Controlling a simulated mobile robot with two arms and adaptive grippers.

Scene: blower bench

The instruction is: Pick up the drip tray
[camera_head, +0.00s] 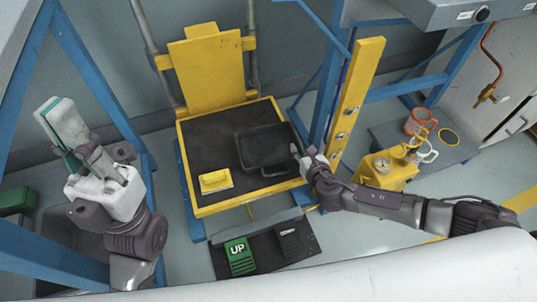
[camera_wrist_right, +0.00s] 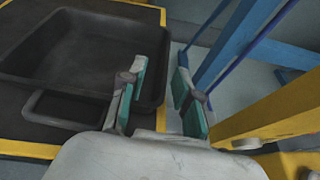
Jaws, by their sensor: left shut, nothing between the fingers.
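The drip tray (camera_head: 264,147) is a dark, shallow rectangular tray on the black top of the yellow-edged platform (camera_head: 252,199). In the right wrist view the drip tray (camera_wrist_right: 80,55) fills the upper left, with its right wall near my fingers. My right gripper (camera_head: 303,158) is at the tray's right side. In the wrist view the right gripper (camera_wrist_right: 160,75) is open, one finger overlapping the tray's right wall and the other beyond it. I cannot tell whether either touches. My left gripper (camera_head: 62,125) is shut and empty, raised at the far left, away from the tray.
A yellow block (camera_head: 215,182) sits on the platform left of the tray. A yellow post (camera_head: 355,100) and blue frame stand close right of my right gripper. A green UP pedal (camera_head: 239,256) lies in front. A side table (camera_head: 459,152) holds an orange mug-like item.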

